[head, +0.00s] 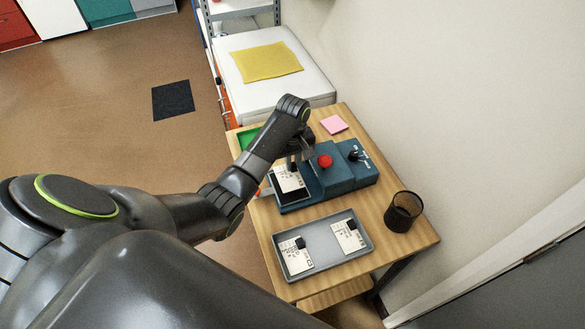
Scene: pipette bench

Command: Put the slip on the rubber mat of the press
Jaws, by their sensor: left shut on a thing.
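The press (341,178) is a blue machine with a red knob, on the wooden table. Its dark rubber mat (291,199) shows at the front left of the press as a black border around a white printed slip (287,180). The slip is over the mat; I cannot tell whether it rests flat on it or is slightly above. My left gripper (292,164) reaches in from the left and is shut on the slip at its far edge. The fingertips are small and partly hidden by the wrist. My right gripper is not in view.
A grey tray (322,257) nearer on the table holds two more white slips with black tabs. A black mesh cup (402,212) stands at the right, and a pink note pad (334,124) lies behind the press. A green item (248,137) is partly hidden by my arm.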

